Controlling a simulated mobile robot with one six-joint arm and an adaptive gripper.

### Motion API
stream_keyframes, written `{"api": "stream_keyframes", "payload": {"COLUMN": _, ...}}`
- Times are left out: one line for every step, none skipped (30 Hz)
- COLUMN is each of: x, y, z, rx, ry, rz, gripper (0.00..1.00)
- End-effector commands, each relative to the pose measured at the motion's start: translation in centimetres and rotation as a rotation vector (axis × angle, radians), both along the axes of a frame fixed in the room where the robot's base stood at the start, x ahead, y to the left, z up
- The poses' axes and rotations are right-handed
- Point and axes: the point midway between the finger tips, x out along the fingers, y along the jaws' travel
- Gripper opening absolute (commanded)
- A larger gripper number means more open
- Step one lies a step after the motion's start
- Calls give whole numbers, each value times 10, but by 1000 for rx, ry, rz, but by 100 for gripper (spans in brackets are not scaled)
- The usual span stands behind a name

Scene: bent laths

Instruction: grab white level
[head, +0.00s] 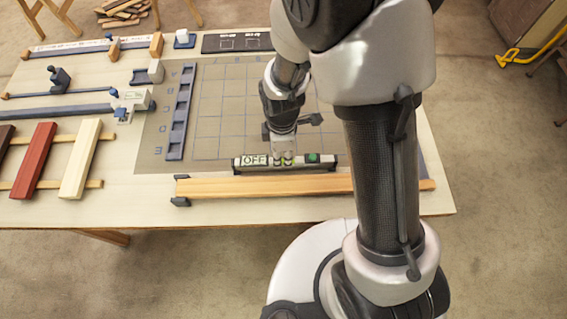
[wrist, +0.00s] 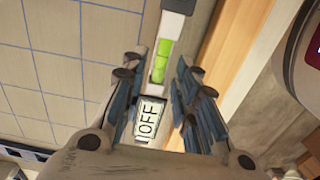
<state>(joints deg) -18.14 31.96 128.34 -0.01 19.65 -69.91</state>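The white level (head: 327,163) lies along the near side of the grid mat, just behind a long wooden lath. It has an OFF label, green vials, a green patch near its right end and dark ends. In the head view my gripper (head: 284,152) is down over the level, left of its right-hand half. In the wrist view my gripper (wrist: 157,98) is open, its fingers on either side of the level (wrist: 152,92). A narrow gap shows beside the right finger. My gripper hides part of the level in the head view.
The wooden lath (head: 260,187) lies close in front of the level, with a dark stop at its left end. A dark slotted rack (head: 180,112) stands on the left of the grid mat (head: 215,125). Red and cream bars (head: 80,158) lie at far left.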

Motion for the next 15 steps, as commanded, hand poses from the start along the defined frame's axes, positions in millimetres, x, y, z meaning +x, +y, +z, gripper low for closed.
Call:
{"api": "stream_keyframes", "payload": {"x": 0, "y": 0, "z": -3, "rx": 0, "ry": 1, "rz": 0, "gripper": 28}}
{"api": "stream_keyframes", "payload": {"x": 0, "y": -1, "z": -6, "rx": -1, "ry": 1, "rz": 0, "gripper": 28}}
{"api": "stream_keyframes", "payload": {"x": -1, "y": -1, "z": -10, "rx": -1, "ry": 2, "rz": -1, "gripper": 28}}
{"api": "stream_keyframes", "payload": {"x": -1, "y": -2, "z": -14, "rx": -1, "ry": 3, "rz": -1, "gripper": 28}}
{"api": "stream_keyframes", "payload": {"x": -1, "y": -2, "z": -19, "rx": -1, "ry": 3, "rz": -1, "gripper": 28}}
{"api": "stream_keyframes", "payload": {"x": -1, "y": -3, "z": -25, "rx": -1, "ry": 3, "rz": -1, "gripper": 28}}
{"api": "stream_keyframes", "payload": {"x": -1, "y": -4, "z": -31, "rx": -1, "ry": 3, "rz": -1, "gripper": 28}}
{"api": "stream_keyframes", "payload": {"x": -2, "y": -4, "z": -36, "rx": -1, "ry": 4, "rz": 0, "gripper": 28}}
{"api": "stream_keyframes", "payload": {"x": -2, "y": -4, "z": -41, "rx": -1, "ry": 4, "rz": 0, "gripper": 28}}
{"api": "stream_keyframes", "payload": {"x": -1, "y": -4, "z": -45, "rx": -1, "ry": 3, "rz": 0, "gripper": 28}}
{"api": "stream_keyframes", "payload": {"x": -1, "y": -4, "z": -49, "rx": -1, "ry": 3, "rz": 0, "gripper": 28}}
{"api": "stream_keyframes", "payload": {"x": -1, "y": -4, "z": -51, "rx": -1, "ry": 2, "rz": 0, "gripper": 28}}
{"api": "stream_keyframes", "payload": {"x": -1, "y": -3, "z": -52, "rx": 0, "ry": 2, "rz": 0, "gripper": 28}}
{"api": "stream_keyframes", "payload": {"x": -1, "y": -3, "z": -52, "rx": 0, "ry": 1, "rz": 0, "gripper": 28}}
{"api": "stream_keyframes", "payload": {"x": 0, "y": -3, "z": -52, "rx": 0, "ry": 0, "rz": 0, "gripper": 28}}
